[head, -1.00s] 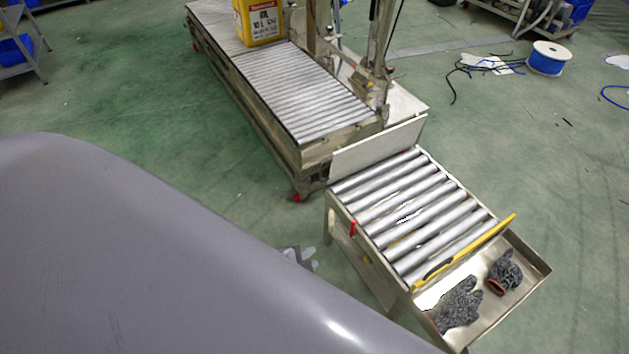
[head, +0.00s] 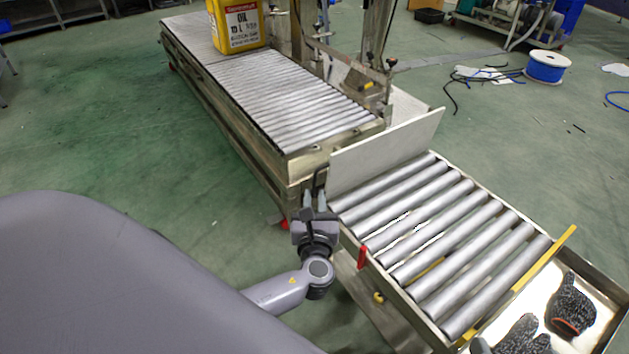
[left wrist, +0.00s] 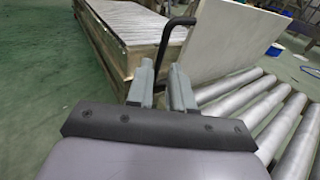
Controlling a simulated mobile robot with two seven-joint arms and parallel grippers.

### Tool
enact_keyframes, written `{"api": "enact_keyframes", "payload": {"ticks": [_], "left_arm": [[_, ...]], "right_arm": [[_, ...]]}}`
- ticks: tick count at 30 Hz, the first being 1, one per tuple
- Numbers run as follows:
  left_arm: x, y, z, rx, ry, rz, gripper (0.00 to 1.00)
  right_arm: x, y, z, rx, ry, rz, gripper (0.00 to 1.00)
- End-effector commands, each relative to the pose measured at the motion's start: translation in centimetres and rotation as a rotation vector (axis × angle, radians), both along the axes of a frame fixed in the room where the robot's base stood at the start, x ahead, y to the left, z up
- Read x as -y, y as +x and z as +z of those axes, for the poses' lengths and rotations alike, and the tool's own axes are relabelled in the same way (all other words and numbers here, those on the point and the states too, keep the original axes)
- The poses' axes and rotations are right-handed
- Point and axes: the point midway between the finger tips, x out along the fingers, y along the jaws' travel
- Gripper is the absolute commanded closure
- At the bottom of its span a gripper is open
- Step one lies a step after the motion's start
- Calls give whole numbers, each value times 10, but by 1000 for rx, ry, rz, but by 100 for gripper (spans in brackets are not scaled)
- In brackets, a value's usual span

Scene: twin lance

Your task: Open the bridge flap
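The bridge flap (head: 385,150) is a pale grey plate standing upright between the far roller conveyor and the near roller table. It also shows in the left wrist view (left wrist: 232,48). A black bent handle (head: 320,180) sits by the flap's left end; in the left wrist view the handle (left wrist: 176,28) rises just beyond my fingers. My left gripper (head: 314,202) is upright beside the near table's left corner, close to the handle. In the left wrist view its fingers (left wrist: 163,84) are apart, with the handle's lower end showing between their tips. My right gripper is not in view.
The near roller table (head: 440,240) has a red lever (head: 362,257) on its left side and a yellow bar (head: 520,288) across its front end. Gloves (head: 572,305) lie in the end tray. A yellow oil can (head: 238,28) stands on the far conveyor (head: 290,95).

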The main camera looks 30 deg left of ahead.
Motion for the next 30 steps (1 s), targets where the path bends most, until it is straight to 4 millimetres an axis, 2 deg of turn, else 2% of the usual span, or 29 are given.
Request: {"api": "enact_keyframes", "payload": {"ticks": [3, 15, 26, 27, 29, 30], "left_arm": [[-4, 8, 0, -2, 47, 4, 79], [-36, 53, 0, -3, 44, 4, 79], [-41, 60, 2, -4, 43, 4, 79], [-41, 60, 2, -4, 42, 3, 82], [-41, 60, 2, -4, 43, 4, 100], [-41, 60, 2, -4, 43, 4, 100]], "right_arm": [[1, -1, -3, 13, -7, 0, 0], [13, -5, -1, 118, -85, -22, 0], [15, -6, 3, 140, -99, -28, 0], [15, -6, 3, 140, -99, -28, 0], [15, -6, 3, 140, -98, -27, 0], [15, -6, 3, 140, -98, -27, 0]]}}
